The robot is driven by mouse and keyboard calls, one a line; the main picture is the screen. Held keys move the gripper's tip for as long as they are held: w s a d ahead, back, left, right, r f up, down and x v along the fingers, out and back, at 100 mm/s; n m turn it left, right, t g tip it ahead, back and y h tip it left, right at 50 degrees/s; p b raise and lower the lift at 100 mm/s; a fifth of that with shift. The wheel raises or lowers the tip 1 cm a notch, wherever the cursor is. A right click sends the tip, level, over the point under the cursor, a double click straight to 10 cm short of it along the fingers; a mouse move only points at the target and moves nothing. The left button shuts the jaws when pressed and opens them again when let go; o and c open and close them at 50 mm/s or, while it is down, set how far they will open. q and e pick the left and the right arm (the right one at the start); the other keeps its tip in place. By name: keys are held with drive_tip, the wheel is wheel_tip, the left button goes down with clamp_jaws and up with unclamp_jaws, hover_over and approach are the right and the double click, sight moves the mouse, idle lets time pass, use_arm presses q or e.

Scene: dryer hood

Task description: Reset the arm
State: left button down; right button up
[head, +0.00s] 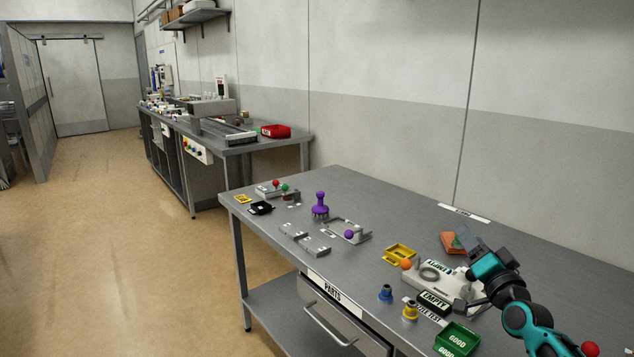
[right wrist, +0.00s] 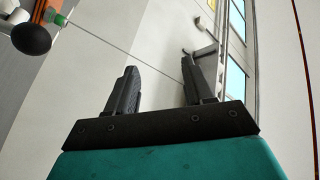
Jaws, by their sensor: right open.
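My right arm (head: 527,318) comes in from the lower right of the head view, teal and black. Its gripper (head: 478,252) is raised over the right part of the grey workbench (head: 270,205). In the right wrist view the two dark fingers (right wrist: 155,92) stand apart with nothing between them, against a pale wall. My left arm and gripper are not in view.
A yellow tray (head: 400,254), a blue peg (head: 386,293) and a purple handled tool (head: 320,207) stand further left. The aisle floor (head: 110,230) is clear.

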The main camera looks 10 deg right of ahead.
drive_tip(key=w+a+r+m+t+y, duration=0.1)
drive_tip(key=w+a+r+m+t, duration=0.15)
drive_tip(key=w+a+r, duration=0.65)
wheel_tip(320, 180, down, 7)
drive_tip(key=s+n+g, duration=0.1)
drive_tip(key=n+g, duration=0.4)
drive_tip(key=n, duration=1)
drive_tip(key=s+a+f+g+y, duration=0.1)
drive_tip(key=s+a+f+g, duration=0.1)
drive_tip(key=s+a+f, duration=0.5)
drive_tip(key=s+a+f+g+y, duration=0.1)
drive_tip(key=s+a+f, duration=0.2)
drive_tip(key=s+f, duration=0.85)
drive_tip(key=s+a+f+g, duration=0.2)
drive_tip(key=s+f, duration=0.3)
drive_tip(key=s, duration=0.4)
drive_tip(key=s+a+f+g+y, duration=0.1)
drive_tip(key=s+a+f, duration=0.4)
drive_tip(key=s, duration=0.4)
drive_tip(key=shift+s+a+f+m+g, duration=0.15)
drive_tip(key=shift+s+m+g, duration=0.2)
